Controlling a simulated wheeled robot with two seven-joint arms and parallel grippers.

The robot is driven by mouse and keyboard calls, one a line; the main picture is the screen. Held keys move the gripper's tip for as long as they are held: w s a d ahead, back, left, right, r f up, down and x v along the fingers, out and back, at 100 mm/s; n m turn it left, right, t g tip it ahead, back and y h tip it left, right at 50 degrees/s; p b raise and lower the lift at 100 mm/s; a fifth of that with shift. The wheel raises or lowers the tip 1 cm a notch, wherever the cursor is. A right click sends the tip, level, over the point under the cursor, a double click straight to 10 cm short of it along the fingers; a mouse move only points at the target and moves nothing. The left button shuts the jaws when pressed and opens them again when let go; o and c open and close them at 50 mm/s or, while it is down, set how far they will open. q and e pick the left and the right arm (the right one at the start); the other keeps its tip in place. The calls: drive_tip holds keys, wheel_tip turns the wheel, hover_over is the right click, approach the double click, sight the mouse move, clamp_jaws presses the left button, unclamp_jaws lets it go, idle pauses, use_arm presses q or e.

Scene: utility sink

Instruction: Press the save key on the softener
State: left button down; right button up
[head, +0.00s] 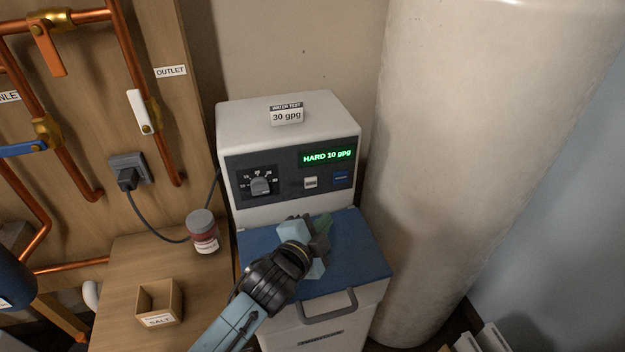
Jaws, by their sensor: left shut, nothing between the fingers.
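The softener (290,118) is a white unit with a dark front panel. Its green display (327,157) reads "HARD 10 gpg". A dial (261,186) is on the panel's left. A small white key (310,183) and a blue key (340,178) sit below the display; their labels are too small to read. My left gripper (320,228) is shut and empty, in front of and below the panel, over the blue lid (355,250). It appears apart from both keys. My right gripper is not in view.
A card (287,115) on top of the softener reads "WATER TEST 30 gpg". A large pale tank (450,130) stands close on the right. A lidded jar (203,232) and a wooden box (159,302) marked "SALT" stand left. Copper pipes and an outlet (128,168) line the left wall.

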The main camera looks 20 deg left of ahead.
sight(311, 182)
use_arm(q)
drive_tip(key=w+a, duration=0.1)
drive_tip(key=w, duration=0.1)
drive_tip(key=w+a+b, duration=0.1)
drive_tip(key=w+a, duration=0.1)
drive_tip(key=w, duration=0.1)
drive_tip(key=w+a+b, duration=0.1)
drive_tip(key=w+a, duration=0.1)
drive_tip(key=shift+w, duration=0.2)
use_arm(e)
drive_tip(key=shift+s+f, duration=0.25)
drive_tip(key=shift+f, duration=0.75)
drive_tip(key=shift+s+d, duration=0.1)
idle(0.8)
use_arm(q)
drive_tip(key=shift+w+a, duration=0.1)
drive_tip(key=shift+w, duration=0.05)
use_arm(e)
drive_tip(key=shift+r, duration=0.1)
use_arm(q)
drive_tip(key=shift+w+a, duration=0.15)
drive_tip(key=shift+w, duration=0.05)
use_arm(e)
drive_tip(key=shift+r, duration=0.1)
